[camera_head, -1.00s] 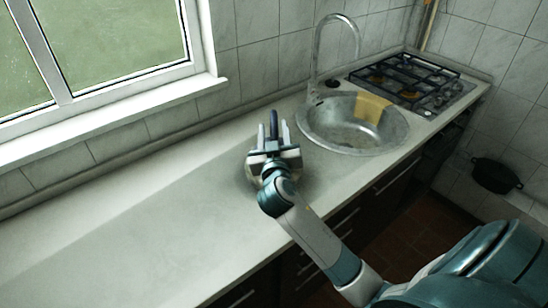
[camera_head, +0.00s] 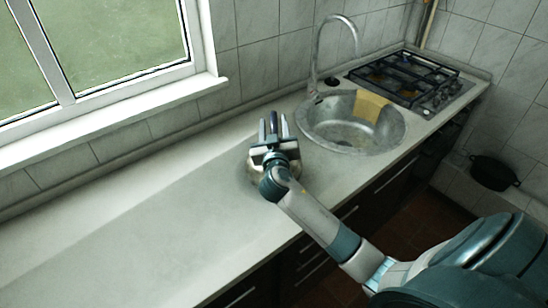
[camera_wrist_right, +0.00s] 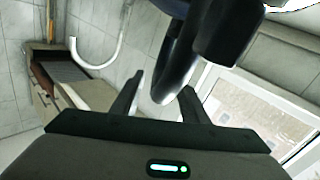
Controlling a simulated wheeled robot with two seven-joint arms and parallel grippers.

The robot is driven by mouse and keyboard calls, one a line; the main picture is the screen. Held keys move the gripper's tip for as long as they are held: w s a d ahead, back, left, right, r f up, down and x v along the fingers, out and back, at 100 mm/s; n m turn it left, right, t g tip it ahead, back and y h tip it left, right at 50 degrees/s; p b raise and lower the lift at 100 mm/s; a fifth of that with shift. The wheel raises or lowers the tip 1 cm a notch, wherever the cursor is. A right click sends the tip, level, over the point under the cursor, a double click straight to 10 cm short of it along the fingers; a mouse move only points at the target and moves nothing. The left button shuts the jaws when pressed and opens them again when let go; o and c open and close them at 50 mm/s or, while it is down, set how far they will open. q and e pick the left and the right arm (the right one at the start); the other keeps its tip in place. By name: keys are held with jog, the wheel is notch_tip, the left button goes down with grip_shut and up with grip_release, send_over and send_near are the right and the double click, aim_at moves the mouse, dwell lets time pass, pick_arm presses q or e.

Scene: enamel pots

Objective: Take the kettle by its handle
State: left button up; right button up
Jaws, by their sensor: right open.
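The kettle is mostly hidden under my right gripper (camera_head: 273,122) in the head view. A piece of its pale metal body (camera_head: 252,177) shows below the gripper on the counter. Its dark handle (camera_head: 273,124) stands between the two open fingers. In the wrist view the dark curved handle (camera_wrist_right: 182,52) comes down from the top, close in front of the fingers, and its lower end overlaps the space between them. I cannot tell whether a finger touches it. My left gripper is in neither current view.
The counter (camera_head: 130,225) is clear to the left. The round sink (camera_head: 345,138) with a yellow cloth (camera_head: 371,105) and tall faucet (camera_head: 316,60) lies right of the gripper. A gas hob (camera_head: 400,75) is beyond. A dark pot (camera_head: 493,173) sits lower right.

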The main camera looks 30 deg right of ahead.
jog(key=shift+c, duration=0.5)
grip_shut()
dwell(0.8)
jog(key=shift+r, duration=0.15)
